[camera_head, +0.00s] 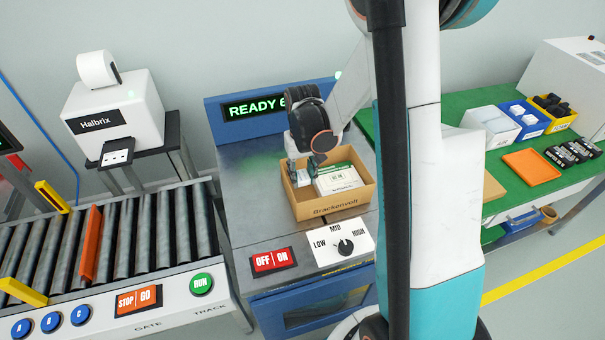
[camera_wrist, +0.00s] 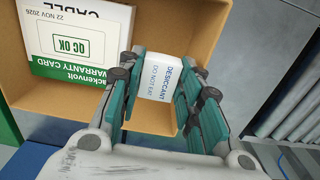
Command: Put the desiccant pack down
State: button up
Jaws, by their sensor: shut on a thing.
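The desiccant pack (camera_wrist: 160,79) is a small white pack with blue "DESICCANT DO NOT EAT" lettering. My gripper (camera_wrist: 152,92) is shut on it, with teal fingers on both sides. The pack is inside the walls of the open cardboard box (camera_wrist: 192,15); whether it touches the box floor I cannot tell. In the head view the box (camera_head: 330,209), marked "Brackenvolt", stands on the grey station top, and my gripper (camera_head: 303,168) reaches into its left part. The pack is partly hidden by the fingers there.
White and green items, with a warranty card (camera_wrist: 75,45) on top, fill the box's other side. The station has an OFF/ON switch (camera_head: 273,262) and a LOW/MID/HIGH dial (camera_head: 344,247) in front of the box. A roller conveyor (camera_head: 120,239) stands left, a green bench right.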

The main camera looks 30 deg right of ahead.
aim_at(302, 177)
jog(key=shift+f+b, duration=0.3)
jog(key=shift+f, duration=0.1)
jog(key=o, duration=0.6)
notch_tip(302, 177, up, 13)
jog(key=p, duration=0.5)
jog(key=shift+r, duration=0.15)
